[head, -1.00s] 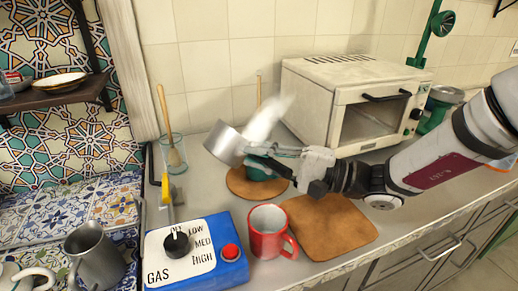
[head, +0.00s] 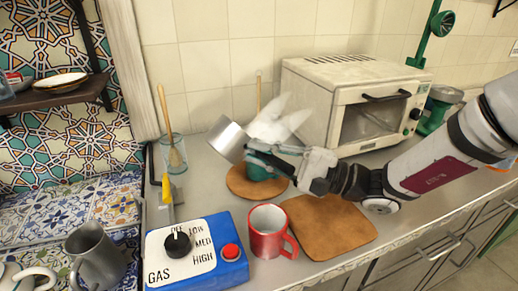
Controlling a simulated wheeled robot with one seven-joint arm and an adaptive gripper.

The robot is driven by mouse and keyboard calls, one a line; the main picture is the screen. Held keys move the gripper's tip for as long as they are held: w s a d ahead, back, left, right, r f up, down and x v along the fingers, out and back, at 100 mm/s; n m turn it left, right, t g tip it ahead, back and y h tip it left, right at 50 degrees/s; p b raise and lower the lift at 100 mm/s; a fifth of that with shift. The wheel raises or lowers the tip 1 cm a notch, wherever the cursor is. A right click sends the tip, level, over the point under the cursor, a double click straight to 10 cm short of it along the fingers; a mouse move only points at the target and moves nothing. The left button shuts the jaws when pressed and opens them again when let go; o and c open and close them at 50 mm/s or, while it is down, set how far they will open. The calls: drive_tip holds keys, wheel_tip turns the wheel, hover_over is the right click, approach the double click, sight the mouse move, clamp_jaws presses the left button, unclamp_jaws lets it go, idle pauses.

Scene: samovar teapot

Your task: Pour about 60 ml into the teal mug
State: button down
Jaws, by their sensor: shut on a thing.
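My gripper (head: 268,152) is shut on a shiny metal pot (head: 229,139) and holds it tilted above the counter, at the upper left of the teal mug. The teal mug (head: 262,172) stands on a round brown mat (head: 243,189). My gripper covers most of the mug, so its inside and its level are hidden. White steam-like wisps (head: 277,121) rise behind the gripper. No liquid stream can be made out.
A red mug (head: 268,232) stands in front, beside a square brown mat (head: 325,228). A blue gas control box (head: 197,252) is at front left. A glass with a brush (head: 174,152), a grey pitcher (head: 92,257) and a toaster oven (head: 350,105) stand around.

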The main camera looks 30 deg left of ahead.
drive_tip(key=shift+w+r+m, duration=0.15)
drive_tip(key=shift+m, duration=0.15)
idle(0.4)
drive_tip(key=s+a+f+n+t+h+b, duration=0.1)
drive_tip(key=s+a+f+n+h+b, duration=0.1)
drive_tip(key=s+f+n+h+b, duration=0.1)
drive_tip(key=shift+s+a+f+n+h+b, duration=0.4)
drive_tip(key=shift+s+n+h+b, duration=0.35)
drive_tip(key=shift+s+n, duration=0.7)
drive_tip(key=shift+w, duration=0.15)
idle(1.0)
drive_tip(key=shift+s+a+f+n+t+h+b, duration=0.3)
drive_tip(key=shift+s+f+n+b, duration=0.15)
drive_tip(key=shift+b, duration=0.35)
drive_tip(key=shift+s+a+f+n+t+h+b, duration=0.15)
drive_tip(key=shift+s+f+n+t+h+b, duration=0.2)
drive_tip(key=shift+s+b, duration=0.3)
drive_tip(key=shift+s+a+f+n+t+h+b, duration=0.2)
drive_tip(key=shift+s+n+b, duration=0.25)
drive_tip(key=shift+b, duration=0.45)
drive_tip(key=shift+r, duration=0.15)
